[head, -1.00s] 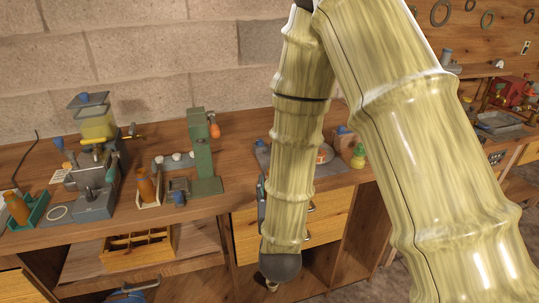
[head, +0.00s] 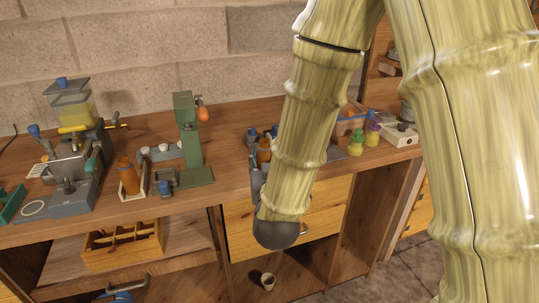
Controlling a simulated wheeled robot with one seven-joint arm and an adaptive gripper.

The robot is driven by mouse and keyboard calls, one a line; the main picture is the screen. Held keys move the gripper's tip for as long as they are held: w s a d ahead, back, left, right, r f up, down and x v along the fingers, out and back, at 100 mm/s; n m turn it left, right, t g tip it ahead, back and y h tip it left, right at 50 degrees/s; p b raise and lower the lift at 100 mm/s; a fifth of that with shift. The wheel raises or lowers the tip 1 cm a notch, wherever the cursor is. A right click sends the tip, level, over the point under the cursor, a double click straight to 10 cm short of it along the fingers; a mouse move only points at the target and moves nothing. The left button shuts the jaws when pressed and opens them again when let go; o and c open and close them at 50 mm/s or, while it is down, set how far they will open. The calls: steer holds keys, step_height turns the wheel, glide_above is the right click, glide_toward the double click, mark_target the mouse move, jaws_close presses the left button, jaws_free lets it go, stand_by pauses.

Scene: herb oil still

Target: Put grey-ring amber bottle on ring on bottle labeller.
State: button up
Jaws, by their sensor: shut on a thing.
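An amber bottle (head: 263,151) shows beside the left edge of my arm, over the counter's front. Grey-blue parts of my gripper (head: 256,174) show just below it, and the gripper is shut on this bottle. My arm link hides much of both, and the ring colour is too small to tell. A machine with a yellow tank (head: 76,113) stands on the counter at the left. A pale ring (head: 34,208) lies on its flat grey base, with nothing on it. I cannot tell for certain whether this is the bottle labeller.
Another amber bottle (head: 128,177) stands in a white tray, left of a green press (head: 188,135). A green tray (head: 9,206) is cut off at the left edge. Yellow and purple flasks (head: 372,134) stand right of my arm. A wooden divider box (head: 122,245) sits below the counter.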

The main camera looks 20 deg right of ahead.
steer(key=shift+f+b, duration=0.15)
steer(key=shift+b, duration=0.15)
steer(key=w+d, duration=0.1)
steer(key=w, duration=0.3)
steer(key=w+d+p, duration=0.1)
steer(key=w+d, duration=0.1)
steer(key=w, duration=0.2)
steer(key=w+d+f+p, duration=0.1)
steer(key=w+d, duration=0.1)
steer(key=w, duration=0.2)
steer(key=shift+w, duration=0.15)
steer(key=shift+w+f, duration=0.1)
steer(key=shift+f, duration=1.65)
steer(key=shift+f, duration=0.15)
steer(key=o, duration=1)
